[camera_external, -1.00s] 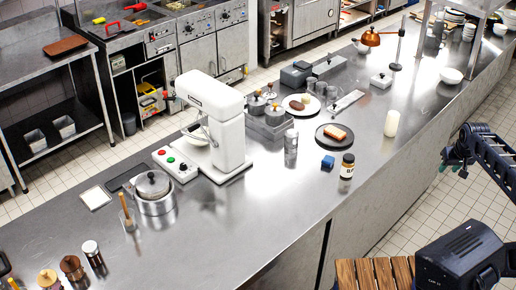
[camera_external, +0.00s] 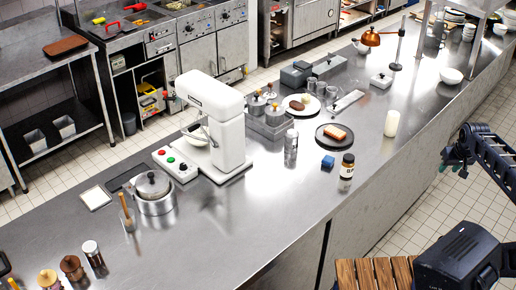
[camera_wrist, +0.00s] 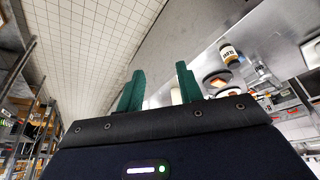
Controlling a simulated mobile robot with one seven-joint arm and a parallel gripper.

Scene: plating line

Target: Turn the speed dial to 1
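A white stand mixer (camera_external: 213,115) stands on the steel counter, with a metal bowl (camera_external: 196,136) under its head. Its low white control box (camera_external: 175,164) sits at the left of its foot, with a red button (camera_external: 161,152), a green button (camera_external: 171,159) and a small dark knob (camera_external: 183,167) that looks like the speed dial. The dial's setting is too small to read. My gripper (camera_external: 461,170) is at the right, off the counter's near side and far from the mixer. In the wrist view its two green fingers (camera_wrist: 160,90) stand apart with nothing between them.
The steel counter (camera_external: 250,225) is bare in front of the mixer. A lidded pot (camera_external: 154,203) stands left of the control box.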

